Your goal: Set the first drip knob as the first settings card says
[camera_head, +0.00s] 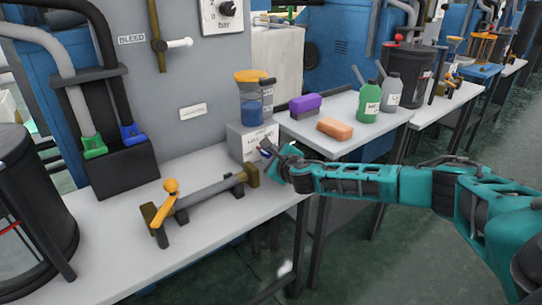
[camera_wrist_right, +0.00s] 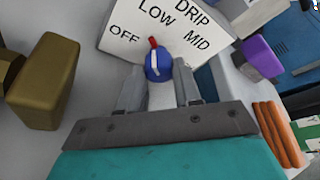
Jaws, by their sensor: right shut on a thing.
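The first drip knob (camera_wrist_right: 158,66) is blue with a white line and a red pointer tip. In the right wrist view it stands before a white dial plate (camera_wrist_right: 115,22) reading OFF, LOW, MID and DRIP. The red tip points up, toward LOW. My right gripper (camera_wrist_right: 158,84) is shut on the knob, one finger on each side. In the head view my right gripper (camera_head: 268,150) is at the front of the grey drip box (camera_head: 240,140), hiding most of the knob. A small white card (camera_head: 193,112) is on the grey panel; its writing is too small to read. My left gripper is not in view.
An oiler jar with an orange lid (camera_head: 251,98) stands on the box. A grey roller with brass ends and an orange-knobbed lever (camera_head: 170,187) lies left on the table (camera_head: 110,255). A purple brush (camera_head: 305,105), an orange block (camera_head: 335,128) and bottles (camera_head: 368,102) stand right.

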